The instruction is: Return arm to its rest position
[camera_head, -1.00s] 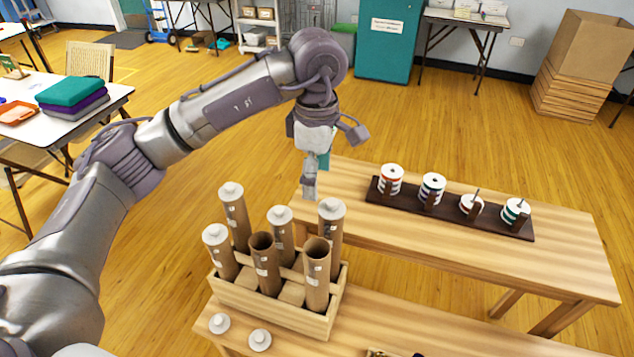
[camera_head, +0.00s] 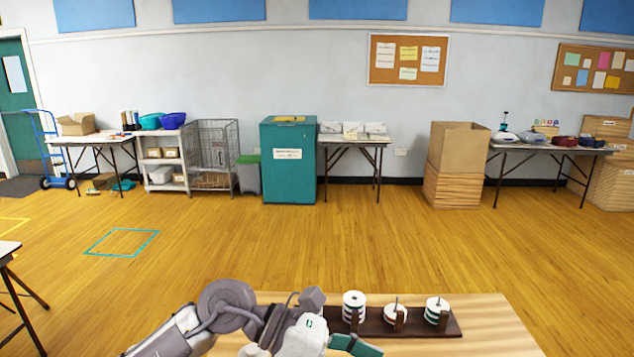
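My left arm and gripper (camera_head: 350,343) show at the bottom centre, above the near wooden table (camera_head: 492,325). The gripper points to the right, with a teal piece at its end. The bottom edge cuts off part of it, and I cannot tell whether its fingers are apart or whether it holds anything. My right gripper is not in view.
A dark rack (camera_head: 455,326) with striped spools (camera_head: 353,303) sits on the table, right of my gripper; its left end is partly hidden. Open wood floor lies beyond. A teal cabinet (camera_head: 288,175), a box stack (camera_head: 455,160) and side tables line the wall.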

